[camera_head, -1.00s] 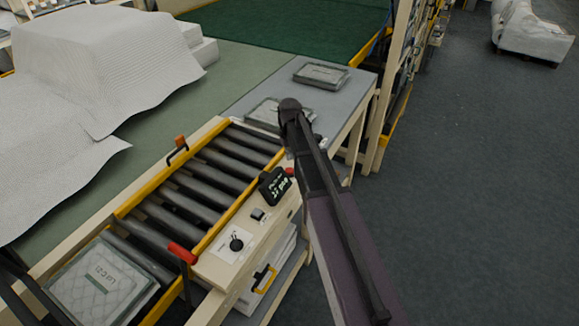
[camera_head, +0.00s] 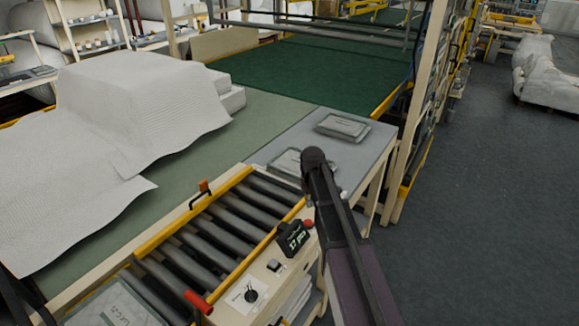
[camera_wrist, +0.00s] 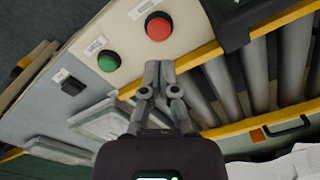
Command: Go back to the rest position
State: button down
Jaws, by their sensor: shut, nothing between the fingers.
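My gripper (camera_wrist: 160,75) shows in the wrist view with its two fingers together and nothing between them. It hangs over the panel edge beside the roller conveyor, with a red button (camera_wrist: 158,26) and a green button (camera_wrist: 109,61) just beyond the fingertips. In the head view my arm reaches forward over the right end of the roller conveyor (camera_head: 215,222); the fingers are hidden behind it there.
A grey side table (camera_head: 375,148) carries two flat wrapped packs, one (camera_head: 342,127) at the back and one (camera_head: 288,163) beside my arm. White wadding (camera_head: 140,105) covers the left bench. Dark floor (camera_head: 480,210) on the right is clear.

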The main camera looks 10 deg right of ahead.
jog(key=s+f+m+b, duration=0.1)
jog(key=s+m, duration=0.2)
jog(key=s, duration=1.8)
jog(key=shift+s+a+f+m+b, duration=0.15)
jog(key=shift+a+f+m+b, duration=0.1)
jog(key=shift+f+m+b, duration=0.05)
